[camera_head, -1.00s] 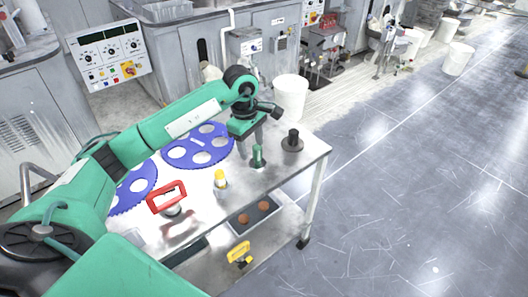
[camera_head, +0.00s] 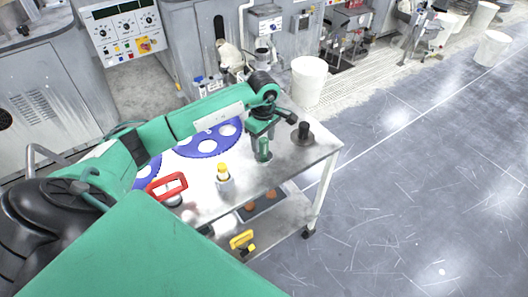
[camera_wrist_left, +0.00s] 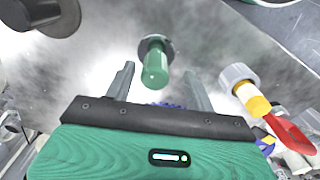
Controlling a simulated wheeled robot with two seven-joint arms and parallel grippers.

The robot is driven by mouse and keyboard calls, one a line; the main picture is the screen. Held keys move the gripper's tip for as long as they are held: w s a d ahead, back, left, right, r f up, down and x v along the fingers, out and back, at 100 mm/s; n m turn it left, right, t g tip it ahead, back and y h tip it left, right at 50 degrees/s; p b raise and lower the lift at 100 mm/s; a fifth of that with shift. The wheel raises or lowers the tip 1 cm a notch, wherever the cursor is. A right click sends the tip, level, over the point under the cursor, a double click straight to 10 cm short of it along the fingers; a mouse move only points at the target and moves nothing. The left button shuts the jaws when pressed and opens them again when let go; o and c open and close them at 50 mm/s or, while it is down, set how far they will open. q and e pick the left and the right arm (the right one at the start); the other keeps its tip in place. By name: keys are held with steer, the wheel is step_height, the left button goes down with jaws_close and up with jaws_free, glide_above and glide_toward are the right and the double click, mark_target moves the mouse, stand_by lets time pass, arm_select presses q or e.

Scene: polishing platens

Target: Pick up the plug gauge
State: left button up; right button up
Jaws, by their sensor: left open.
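The plug gauge appears to be the green-handled piece (camera_head: 264,153), standing upright on the table; in the wrist view its green handle (camera_wrist_left: 155,65) rises from a round grey base. My left gripper (camera_head: 263,138) is open above it, pointing down. In the wrist view the two fingers of the left gripper (camera_wrist_left: 163,82) are spread, with the green handle showing between their tips and beyond them. I see no contact. The gripper partly hides the handle's top in the head view. My right gripper is not in view.
A dark knobbed weight (camera_head: 302,134) stands right of the green piece. The table's front edge is close. A white bin (camera_head: 307,80) stands behind the table.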

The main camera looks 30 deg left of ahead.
mark_target(263, 148)
arm_select(q)
steer(key=f, duration=0.1)
steer(key=f+p, duration=0.1)
steer(key=f, duration=0.1)
steer(key=f+p, duration=0.1)
steer(key=shift+w+a+f, duration=0.15)
steer(key=shift+w+f, duration=0.05)
steer(key=shift+w, duration=0.15)
steer(key=shift+f, duration=0.3)
steer(key=shift+c, duration=0.6)
jaws_close()
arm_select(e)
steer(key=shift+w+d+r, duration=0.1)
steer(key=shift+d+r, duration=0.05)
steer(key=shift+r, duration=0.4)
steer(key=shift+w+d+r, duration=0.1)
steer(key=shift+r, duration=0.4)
